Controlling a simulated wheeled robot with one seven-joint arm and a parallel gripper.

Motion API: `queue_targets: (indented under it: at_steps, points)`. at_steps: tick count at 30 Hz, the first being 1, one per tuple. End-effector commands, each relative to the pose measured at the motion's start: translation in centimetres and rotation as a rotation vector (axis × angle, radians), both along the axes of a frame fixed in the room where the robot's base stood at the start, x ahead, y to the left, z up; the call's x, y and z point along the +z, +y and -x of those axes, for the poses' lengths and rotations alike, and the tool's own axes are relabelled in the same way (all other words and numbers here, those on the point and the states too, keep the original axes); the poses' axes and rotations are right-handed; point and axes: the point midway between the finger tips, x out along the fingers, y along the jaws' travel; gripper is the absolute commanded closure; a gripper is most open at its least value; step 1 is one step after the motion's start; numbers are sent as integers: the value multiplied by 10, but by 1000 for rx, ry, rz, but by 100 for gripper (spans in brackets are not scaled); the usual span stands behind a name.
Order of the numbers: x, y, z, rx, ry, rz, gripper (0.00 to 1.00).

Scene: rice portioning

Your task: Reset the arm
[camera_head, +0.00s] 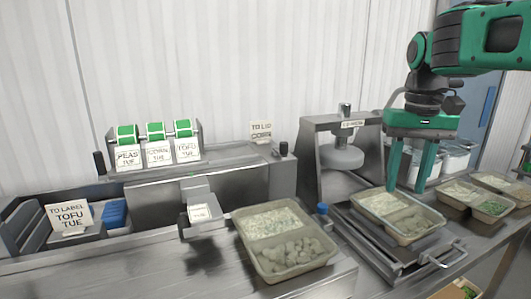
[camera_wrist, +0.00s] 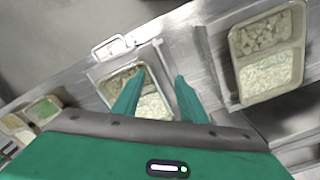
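My gripper (camera_head: 411,180) is green, points down and is open, with a gap between its two fingers. In the head view it hangs over the far part of a tray of rice and tofu (camera_head: 388,228) that sits in a metal frame. In the wrist view both fingers (camera_wrist: 158,85) show apart with nothing between them, and the left finger partly hides the tray (camera_wrist: 106,86) below. My arm comes in from the upper right of the head view.
A filled tray (camera_head: 257,256) stands on the steel counter at the centre. A press (camera_head: 338,155) stands behind the framed tray. More trays (camera_head: 472,208) stand at the right. A label dispenser (camera_head: 155,148) with green rolls and a "TO LABEL" sign (camera_head: 70,217) are at the left.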

Motion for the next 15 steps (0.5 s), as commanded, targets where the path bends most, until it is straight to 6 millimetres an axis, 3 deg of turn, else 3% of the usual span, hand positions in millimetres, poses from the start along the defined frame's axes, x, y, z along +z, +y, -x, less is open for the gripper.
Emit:
queue_targets:
  at_steps: [1,6,12,15]
  points:
    - [-16,-23,22,-48,2,-2,61]
    - [-75,-76,94,-183,4,-6,61]
    - [-141,-104,177,-311,7,-13,61]
    - [-163,-107,205,-349,8,-15,61]
